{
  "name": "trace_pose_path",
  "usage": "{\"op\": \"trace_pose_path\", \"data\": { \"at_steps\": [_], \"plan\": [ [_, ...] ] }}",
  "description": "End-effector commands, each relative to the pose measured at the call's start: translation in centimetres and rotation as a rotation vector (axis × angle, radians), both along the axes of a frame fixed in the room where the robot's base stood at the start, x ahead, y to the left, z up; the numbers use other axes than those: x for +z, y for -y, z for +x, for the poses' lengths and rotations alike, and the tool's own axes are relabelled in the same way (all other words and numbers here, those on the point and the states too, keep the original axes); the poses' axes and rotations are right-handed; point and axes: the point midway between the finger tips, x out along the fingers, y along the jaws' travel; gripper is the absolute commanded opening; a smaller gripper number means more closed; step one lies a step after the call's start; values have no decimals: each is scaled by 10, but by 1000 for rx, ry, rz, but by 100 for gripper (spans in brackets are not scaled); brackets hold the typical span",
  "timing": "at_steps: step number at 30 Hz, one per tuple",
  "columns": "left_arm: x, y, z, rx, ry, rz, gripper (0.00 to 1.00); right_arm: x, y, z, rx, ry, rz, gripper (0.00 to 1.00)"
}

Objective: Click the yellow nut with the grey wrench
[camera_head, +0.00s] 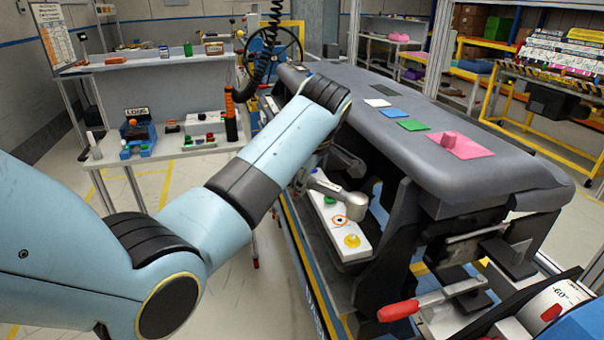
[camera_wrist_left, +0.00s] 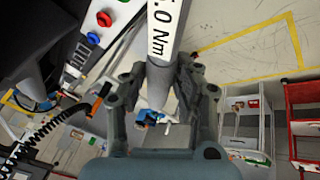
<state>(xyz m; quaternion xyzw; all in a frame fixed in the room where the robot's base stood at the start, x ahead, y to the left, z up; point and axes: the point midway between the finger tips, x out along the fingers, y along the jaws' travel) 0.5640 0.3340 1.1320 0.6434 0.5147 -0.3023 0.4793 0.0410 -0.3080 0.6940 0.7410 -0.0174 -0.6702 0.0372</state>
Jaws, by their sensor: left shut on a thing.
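The grey wrench (camera_head: 357,206) is held by my left gripper, its round head over the white panel (camera_head: 328,225) on the dashboard's side. In the left wrist view, the pale shaft of the wrench (camera_wrist_left: 164,28), marked "Nm", stands between the fingers of my left gripper (camera_wrist_left: 161,76). The yellow nut (camera_head: 352,240) is at the near end of the panel, just below the wrench head in the picture and apparently apart from it. My right gripper is not in view.
The grey dashboard (camera_head: 470,165) overhangs the panel on the right. A red-handled lever (camera_head: 399,311) juts out at its lower front. A side table (camera_head: 165,150) with small parts stands at the left. In the left wrist view, shelves (camera_wrist_left: 245,125) stand at the right.

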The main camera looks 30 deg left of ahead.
Motion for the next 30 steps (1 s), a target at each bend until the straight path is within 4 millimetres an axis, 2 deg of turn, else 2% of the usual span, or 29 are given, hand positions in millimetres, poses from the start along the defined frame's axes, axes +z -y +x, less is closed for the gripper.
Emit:
{"op": "trace_pose_path", "data": {
  "at_steps": [8, 24, 30],
  "plan": [
    [-6, 0, 1, 10, 0, -8, 0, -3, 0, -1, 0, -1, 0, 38],
    [-46, 0, 1, 9, 0, -9, 0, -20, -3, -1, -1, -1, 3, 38],
    [-52, 0, 1, 9, 1, -9, 0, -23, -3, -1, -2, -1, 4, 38]
  ]
}}
